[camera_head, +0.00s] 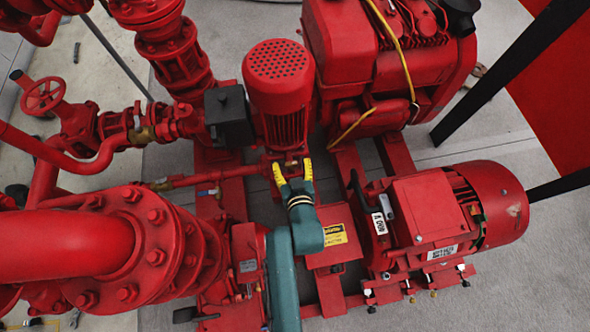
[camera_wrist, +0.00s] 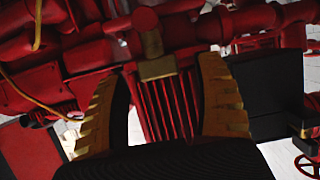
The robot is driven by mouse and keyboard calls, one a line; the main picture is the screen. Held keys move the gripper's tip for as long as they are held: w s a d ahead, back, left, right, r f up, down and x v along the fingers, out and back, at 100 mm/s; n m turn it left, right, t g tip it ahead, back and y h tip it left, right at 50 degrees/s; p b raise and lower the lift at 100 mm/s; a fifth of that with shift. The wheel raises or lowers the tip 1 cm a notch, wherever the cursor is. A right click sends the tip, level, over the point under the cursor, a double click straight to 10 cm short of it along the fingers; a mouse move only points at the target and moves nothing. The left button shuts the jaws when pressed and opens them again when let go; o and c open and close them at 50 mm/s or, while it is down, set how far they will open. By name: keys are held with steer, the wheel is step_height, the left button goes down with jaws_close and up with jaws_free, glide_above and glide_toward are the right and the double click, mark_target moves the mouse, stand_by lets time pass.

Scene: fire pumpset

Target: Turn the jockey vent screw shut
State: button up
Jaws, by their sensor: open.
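The jockey pump is the small upright red pump with a perforated motor cap (camera_head: 279,62) in the head view. A small brass fitting (camera_head: 291,163) shows low on its front, between my fingertips; it looks like the vent screw, but is too small to be sure. In the wrist view a brass block (camera_wrist: 157,68) with a short stem and a round red end stands ahead, before the finned red motor body. My gripper (camera_head: 293,171) is open, with one yellow finger on each side of the fitting; it also shows in the wrist view (camera_wrist: 164,74). Contact cannot be told.
A black box (camera_head: 229,116) stands left of the jockey motor. A large red flanged pipe (camera_head: 120,245) fills the lower left. A red engine (camera_head: 375,60) with a yellow hose is behind right, and a large electric motor (camera_head: 445,215) is at right. Room around my gripper is tight.

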steer(key=v, duration=1)
steer(key=shift+s, duration=0.3)
steer(key=shift+d+r, duration=0.1)
steer(key=shift+r, duration=0.1)
